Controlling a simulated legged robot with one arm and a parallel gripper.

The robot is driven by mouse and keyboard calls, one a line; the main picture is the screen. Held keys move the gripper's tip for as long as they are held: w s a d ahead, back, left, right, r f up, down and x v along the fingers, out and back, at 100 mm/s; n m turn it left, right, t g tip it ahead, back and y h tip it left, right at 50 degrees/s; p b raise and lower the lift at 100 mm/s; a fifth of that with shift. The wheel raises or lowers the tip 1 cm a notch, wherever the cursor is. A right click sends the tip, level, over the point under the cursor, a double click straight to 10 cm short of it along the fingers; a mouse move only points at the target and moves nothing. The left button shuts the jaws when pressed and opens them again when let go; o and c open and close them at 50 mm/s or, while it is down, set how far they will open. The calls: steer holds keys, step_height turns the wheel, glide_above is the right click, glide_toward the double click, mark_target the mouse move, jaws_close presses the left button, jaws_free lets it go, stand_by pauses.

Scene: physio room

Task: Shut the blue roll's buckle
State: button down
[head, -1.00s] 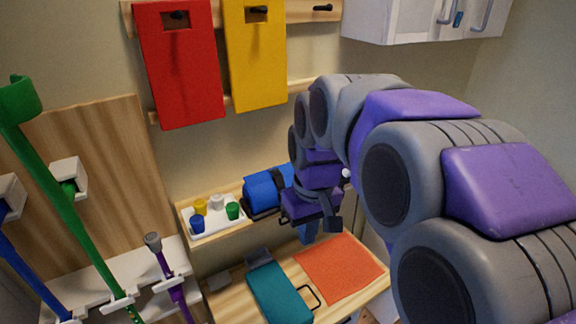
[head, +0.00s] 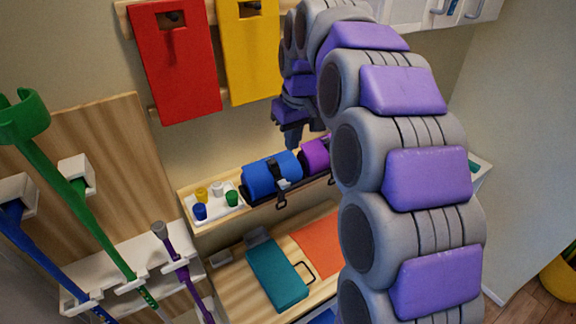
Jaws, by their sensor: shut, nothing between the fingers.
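The blue roll (head: 262,178) lies on the wooden wall shelf, in a dark holder. A black strap with a buckle (head: 277,174) goes round its right part, and a small dark loop hangs below at the shelf's front. The buckle is too small to tell whether it is open or shut. My gripper (head: 292,141) is shut and empty, above the roll's right end and apart from it in the picture. My arm rises at the right and arches over to it.
A purple roll (head: 315,154) lies right of the blue one, partly behind my arm. A white tray (head: 217,214) with several small cups stands left on the shelf (head: 190,207). Below, a teal case (head: 277,276) and an orange mat (head: 317,243) lie on a wooden surface. Red (head: 176,70) and yellow boards hang above.

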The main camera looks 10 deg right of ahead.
mark_target(287, 183)
steer(key=f, duration=0.4)
steer(key=w+f, duration=0.1)
steer(key=f, duration=0.4)
steer(key=w+f, duration=0.1)
steer(key=f, duration=0.3)
steer(key=shift+w+a+f, duration=0.2)
steer(key=shift+a+f, duration=0.05)
steer(key=shift+a, duration=0.1)
steer(key=shift+b, duration=0.3)
